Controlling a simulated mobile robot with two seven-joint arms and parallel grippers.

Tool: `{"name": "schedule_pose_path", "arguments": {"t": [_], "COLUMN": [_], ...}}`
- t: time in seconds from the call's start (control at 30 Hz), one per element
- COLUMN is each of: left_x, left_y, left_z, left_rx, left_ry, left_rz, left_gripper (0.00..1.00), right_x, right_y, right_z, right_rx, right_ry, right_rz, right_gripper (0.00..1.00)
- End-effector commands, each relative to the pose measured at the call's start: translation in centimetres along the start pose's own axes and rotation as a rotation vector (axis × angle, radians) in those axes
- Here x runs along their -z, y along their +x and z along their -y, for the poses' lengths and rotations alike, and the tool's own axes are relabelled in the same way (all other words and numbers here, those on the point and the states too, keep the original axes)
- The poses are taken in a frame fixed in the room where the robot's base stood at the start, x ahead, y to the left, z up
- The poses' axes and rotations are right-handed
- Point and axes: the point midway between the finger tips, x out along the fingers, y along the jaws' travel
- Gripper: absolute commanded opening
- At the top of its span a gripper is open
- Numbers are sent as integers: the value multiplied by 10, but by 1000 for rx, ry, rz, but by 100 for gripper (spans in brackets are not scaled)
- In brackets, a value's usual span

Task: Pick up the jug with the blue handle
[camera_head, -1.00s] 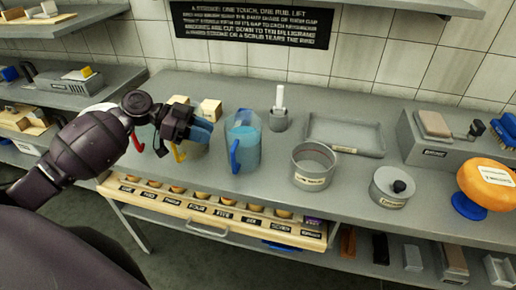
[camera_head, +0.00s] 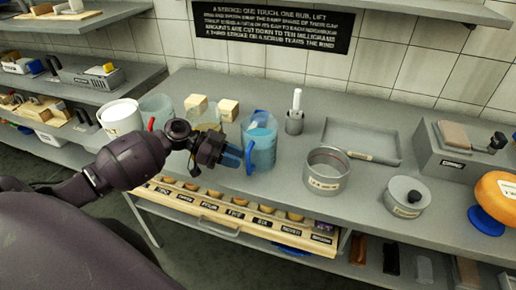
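The jug with the blue handle (camera_head: 263,147) stands upright on the grey counter, clear-walled with blue-tinted contents. Its blue handle (camera_head: 250,157) faces left, toward my arm. My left gripper (camera_head: 233,157) has blue fingertips, which look parted. They are just left of the handle, and nothing shows held between them. Whether they touch the handle is hard to tell. My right gripper is not in view.
A clear jug with a red handle (camera_head: 157,106) and a white container (camera_head: 120,118) stand left, behind my arm. Another jug (camera_head: 206,114) is partly hidden by my wrist. A metal pot (camera_head: 327,172) stands right of the blue-handled jug, and a small holder (camera_head: 294,123) behind it.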

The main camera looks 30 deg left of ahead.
Motion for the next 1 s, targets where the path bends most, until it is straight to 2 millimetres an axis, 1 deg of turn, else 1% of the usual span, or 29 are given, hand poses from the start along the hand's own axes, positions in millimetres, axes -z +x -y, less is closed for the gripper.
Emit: {"name": "schedule_pose_path", "arguments": {"t": [0.2, 0.3, 0.4, 0.6, 0.63, 0.8, 1.0], "left_x": [2, 1, 1, 0, 0, 0, 0], "left_y": [29, 39, 43, 44, 44, 44, 44], "left_z": [0, 0, 0, 0, 0, 0, 0], "left_rx": [0, 0, 1, 0, 0, 0, 0], "left_ry": [1, 1, 1, 0, 0, 0, 0], "left_rz": [-1, -1, 0, 0, 0, 0, 0], "left_gripper": [27, 27, 27, 27, 25, 0, 0], "right_x": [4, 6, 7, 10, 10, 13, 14], "right_y": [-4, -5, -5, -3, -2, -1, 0], "right_z": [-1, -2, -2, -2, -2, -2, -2], "right_rx": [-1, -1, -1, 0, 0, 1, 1], "right_ry": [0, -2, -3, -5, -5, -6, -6], "right_rz": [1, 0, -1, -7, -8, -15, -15], "right_gripper": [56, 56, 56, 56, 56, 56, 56]}}
